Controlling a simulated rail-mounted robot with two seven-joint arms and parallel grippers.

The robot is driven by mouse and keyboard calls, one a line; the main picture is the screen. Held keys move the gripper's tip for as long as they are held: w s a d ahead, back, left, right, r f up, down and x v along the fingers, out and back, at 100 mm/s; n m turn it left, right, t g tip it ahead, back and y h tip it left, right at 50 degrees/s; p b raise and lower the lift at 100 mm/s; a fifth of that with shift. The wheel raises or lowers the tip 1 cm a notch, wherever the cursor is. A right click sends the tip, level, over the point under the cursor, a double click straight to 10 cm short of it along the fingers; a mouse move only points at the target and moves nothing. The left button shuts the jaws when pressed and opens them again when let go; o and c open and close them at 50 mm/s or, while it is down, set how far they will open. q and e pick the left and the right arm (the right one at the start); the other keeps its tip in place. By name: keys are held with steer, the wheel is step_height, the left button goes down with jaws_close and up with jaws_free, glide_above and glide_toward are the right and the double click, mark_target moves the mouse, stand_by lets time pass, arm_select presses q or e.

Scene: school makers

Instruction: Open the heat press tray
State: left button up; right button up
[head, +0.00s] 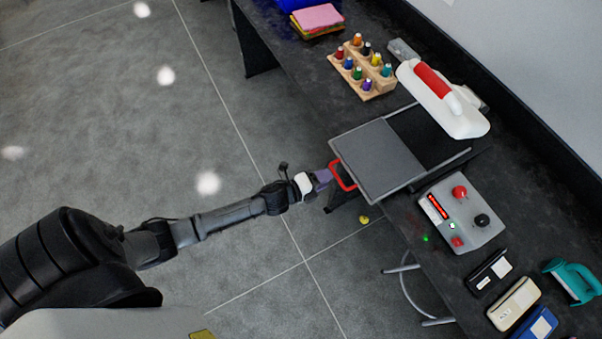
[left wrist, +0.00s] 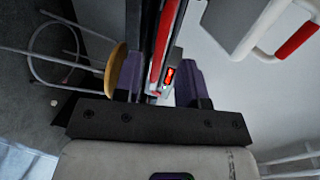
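The heat press tray (head: 376,160) is a flat grey plate on rails, slid out from the white press with its red grip (head: 440,88) and reaching past the table's front edge. Its red handle (head: 343,176) faces my left gripper (head: 327,177). The purple fingertips are right at the handle in the head view. In the left wrist view, the two purple fingers (left wrist: 160,85) stand apart, with the tray's edge and a red strip (left wrist: 166,40) seen between them. I cannot tell whether they touch the handle. My right gripper is not in view.
A grey control box (head: 462,212) with red and black knobs stands beside the tray. A wooden rack of coloured bottles (head: 364,68) stands on its other side. A teal tool (head: 571,281) and several small cases lie nearer. A stool (left wrist: 116,70) stands below. The floor left is open.

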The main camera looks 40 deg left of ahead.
arm_select(q)
steer(key=v, duration=1)
steer(key=shift+w, duration=0.1)
stand_by(0.3)
